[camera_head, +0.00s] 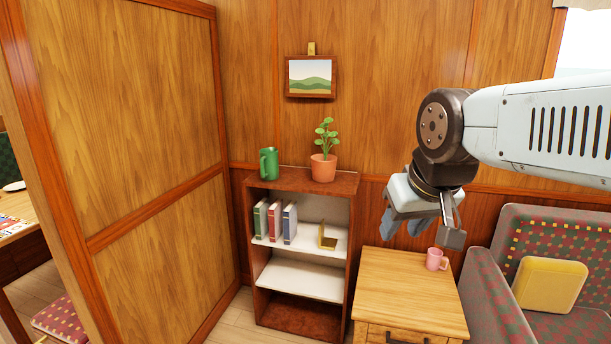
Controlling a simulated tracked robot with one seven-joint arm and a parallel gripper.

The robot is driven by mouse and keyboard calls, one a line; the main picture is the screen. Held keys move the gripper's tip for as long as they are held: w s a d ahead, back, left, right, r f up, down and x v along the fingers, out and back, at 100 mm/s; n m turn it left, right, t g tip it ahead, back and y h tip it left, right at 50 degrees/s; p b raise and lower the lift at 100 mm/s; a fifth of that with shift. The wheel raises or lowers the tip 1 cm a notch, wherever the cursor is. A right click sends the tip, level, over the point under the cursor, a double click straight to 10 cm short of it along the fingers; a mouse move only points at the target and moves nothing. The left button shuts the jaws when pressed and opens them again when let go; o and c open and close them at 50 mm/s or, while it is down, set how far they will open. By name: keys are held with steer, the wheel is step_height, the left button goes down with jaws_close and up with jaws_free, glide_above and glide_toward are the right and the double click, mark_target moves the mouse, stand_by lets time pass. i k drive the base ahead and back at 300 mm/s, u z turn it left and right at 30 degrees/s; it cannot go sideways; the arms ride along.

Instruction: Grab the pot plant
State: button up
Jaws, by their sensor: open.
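The pot plant (323,166) is a green leafy plant in a terracotta pot. It stands upright on top of the small brown bookshelf (268,182), right of the middle of its top. My gripper (421,232) hangs from my arm at the right, above the wooden side table. It is open and empty, to the right of the plant and lower in the picture, well apart from it. Nothing hides the plant.
A green jug (268,164) stands left of the plant on the shelf top. A framed picture (311,77) hangs above. A pink mug (436,259) sits on the side table (405,290). A patterned armchair (552,235) with a yellow cushion (549,285) is at right. A wooden partition (130,150) stands left.

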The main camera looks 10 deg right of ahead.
mark_target(323, 165)
steer(key=z, duration=0.2)
steer(key=i, duration=0.85)
steer(key=u, duration=0.1)
